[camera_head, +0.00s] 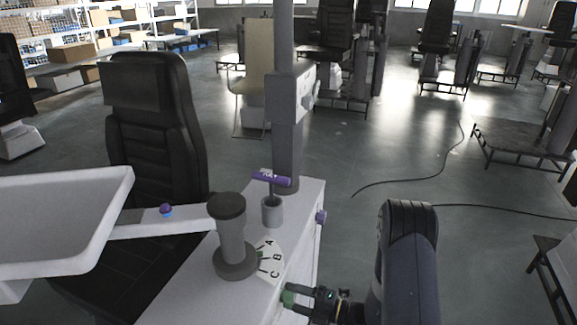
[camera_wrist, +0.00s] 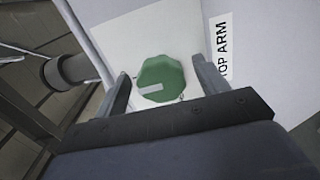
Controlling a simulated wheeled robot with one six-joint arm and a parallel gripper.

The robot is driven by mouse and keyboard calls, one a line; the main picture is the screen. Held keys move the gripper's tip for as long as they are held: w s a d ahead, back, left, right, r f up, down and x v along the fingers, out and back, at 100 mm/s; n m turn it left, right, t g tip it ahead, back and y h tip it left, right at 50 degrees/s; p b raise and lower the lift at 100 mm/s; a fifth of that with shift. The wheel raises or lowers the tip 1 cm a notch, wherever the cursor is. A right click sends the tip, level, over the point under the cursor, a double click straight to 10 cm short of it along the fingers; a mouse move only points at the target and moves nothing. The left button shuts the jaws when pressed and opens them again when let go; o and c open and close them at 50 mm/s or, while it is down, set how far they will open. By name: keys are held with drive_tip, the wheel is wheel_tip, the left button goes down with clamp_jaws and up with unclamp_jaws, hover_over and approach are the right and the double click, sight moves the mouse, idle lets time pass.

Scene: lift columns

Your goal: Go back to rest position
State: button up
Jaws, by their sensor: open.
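My gripper (camera_head: 312,300) is low at the bottom of the head view, at the side of the white column base (camera_head: 190,290). In the wrist view my gripper (camera_wrist: 162,92) is open, with one finger on each side of a green knob (camera_wrist: 160,78). The knob sits on a white panel beside a label (camera_wrist: 221,50) reading "OP ARM", partly cut off. The fingers look apart from the knob. The knob (camera_head: 288,298) also shows at the base's side in the head view, partly hidden by my gripper.
A grey cylinder (camera_head: 230,240) and an A-B-C dial (camera_head: 268,262) stand on the base, near a purple-handled lever (camera_head: 271,180). A white tray (camera_head: 60,225) and black chair (camera_head: 155,130) are at left. Cables (camera_head: 440,178) lie on the open floor at right.

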idle(0.4)
drive_tip(key=b+v, duration=0.1)
drive_tip(key=v, duration=1)
drive_tip(key=w+a+n, duration=0.1)
drive_tip(key=a+n, duration=0.2)
drive_tip(key=w+a+n+b, duration=0.1)
drive_tip(key=a+n, duration=0.2)
drive_tip(key=a, duration=0.1)
drive_tip(key=w+a+n+b, duration=0.1)
drive_tip(key=a+n, duration=0.2)
drive_tip(key=shift+w+a+r, duration=0.15)
drive_tip(key=shift+w, duration=0.15)
drive_tip(key=n+b, duration=0.1)
drive_tip(key=n, duration=0.4)
drive_tip(key=shift+s+b, duration=0.1)
drive_tip(key=shift+b, duration=0.3)
drive_tip(key=n+b, duration=0.1)
drive_tip(key=n, duration=0.3)
drive_tip(key=shift+r, duration=0.15)
drive_tip(key=shift+s+a, duration=0.1)
drive_tip(key=shift+s, duration=0.05)
